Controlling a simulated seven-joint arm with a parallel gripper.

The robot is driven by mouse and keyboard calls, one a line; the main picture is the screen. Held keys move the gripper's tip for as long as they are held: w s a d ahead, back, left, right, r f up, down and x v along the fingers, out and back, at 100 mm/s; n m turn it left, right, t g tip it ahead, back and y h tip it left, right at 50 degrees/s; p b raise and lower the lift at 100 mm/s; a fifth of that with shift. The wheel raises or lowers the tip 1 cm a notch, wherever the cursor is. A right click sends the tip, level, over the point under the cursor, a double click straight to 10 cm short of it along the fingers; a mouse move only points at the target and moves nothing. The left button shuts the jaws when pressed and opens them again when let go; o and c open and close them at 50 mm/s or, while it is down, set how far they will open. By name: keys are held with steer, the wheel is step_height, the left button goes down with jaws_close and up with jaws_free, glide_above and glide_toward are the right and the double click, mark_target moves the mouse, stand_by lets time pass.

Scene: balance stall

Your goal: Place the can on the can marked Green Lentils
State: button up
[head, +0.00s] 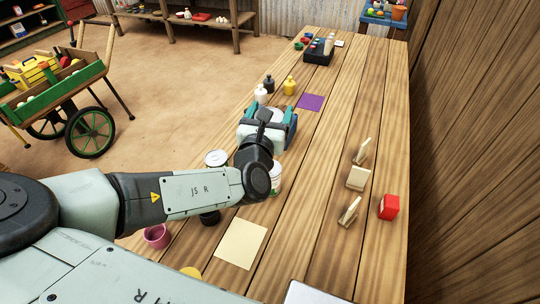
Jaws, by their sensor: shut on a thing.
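My gripper (267,124) is over the middle of the table, with its blue-green jaws around a pale round thing (277,115), which seems to be the can. Only a small part of that thing shows between the jaws; its lower part and anything beneath it are hidden. A white-lidded can (216,158) stands left of my wrist. Another white can (275,178) stands behind the wrist and is partly covered by it. No label can be read, so I cannot tell which can is marked Green Lentils.
A dark tray (318,56) stands at the far end. A cream sheet (241,244), pink cup (157,236), wooden stands (357,178) and red box (389,207) are nearer. The table's middle right is clear.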

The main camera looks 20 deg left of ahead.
step_height(320, 180, down, 8)
steer(key=shift+f, duration=0.15)
stand_by(0.3)
steer(key=shift+f, duration=0.2)
steer(key=o, duration=1.4)
steer(key=shift+r, duration=0.1)
